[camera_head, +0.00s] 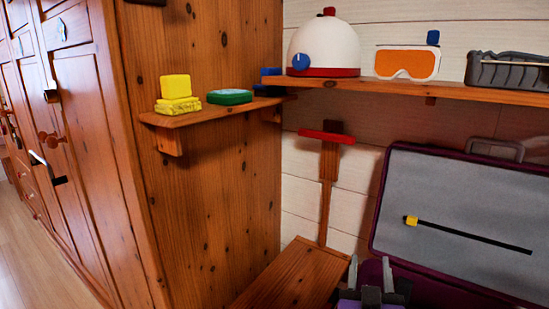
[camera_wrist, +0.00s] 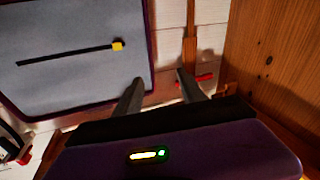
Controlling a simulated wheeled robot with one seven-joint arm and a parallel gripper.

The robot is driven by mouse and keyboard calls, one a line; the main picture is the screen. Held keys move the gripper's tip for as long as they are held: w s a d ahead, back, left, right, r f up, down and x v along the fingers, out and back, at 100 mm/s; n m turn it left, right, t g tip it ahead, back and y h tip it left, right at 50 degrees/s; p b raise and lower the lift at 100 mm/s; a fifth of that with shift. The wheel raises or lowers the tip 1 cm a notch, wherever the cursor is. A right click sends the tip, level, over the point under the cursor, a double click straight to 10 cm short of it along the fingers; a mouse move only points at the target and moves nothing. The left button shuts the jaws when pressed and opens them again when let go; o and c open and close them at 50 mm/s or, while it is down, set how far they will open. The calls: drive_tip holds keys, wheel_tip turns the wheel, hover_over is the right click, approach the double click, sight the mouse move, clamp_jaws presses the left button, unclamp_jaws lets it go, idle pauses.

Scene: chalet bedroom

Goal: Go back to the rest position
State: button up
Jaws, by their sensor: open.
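My gripper (camera_head: 370,265) shows at the bottom of the head view, in front of the lower left corner of an open purple case (camera_head: 376,222). In the wrist view my gripper (camera_wrist: 161,85) has its two grey fingers apart, with nothing between them. The rest of my arm is out of view in the head view.
A wooden bench or ledge (camera_head: 291,277) lies left of my gripper, with a red-topped wooden post (camera_head: 328,190) behind it. The case's grey lid holds a black stick with a yellow end (camera_head: 470,234). A shelf (camera_head: 420,89) carries a helmet (camera_head: 325,46) and orange goggles (camera_head: 407,64). Open floor (camera_head: 38,262) shows far left.

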drive_tip(key=s+a+f+n+y, duration=0.2)
drive_tip(key=s+f+y, duration=0.15)
drive_tip(key=s, duration=0.45)
drive_tip(key=s+a+f+n+y, duration=0.2)
drive_tip(key=s+f+y, duration=0.15)
drive_tip(key=s, duration=0.45)
drive_tip(key=s+d+f+m+g+h, duration=0.1)
drive_tip(key=s+d+f+g, duration=0.1)
drive_tip(key=s, duration=1.2)
drive_tip(key=s+d+f+m+g+h, duration=0.1)
drive_tip(key=s+d+f, duration=0.1)
drive_tip(key=s, duration=1.3)
wheel_tip(320, 180, up, 21)
drive_tip(key=p, duration=2.1)
drive_tip(key=shift+w+r, duration=0.2)
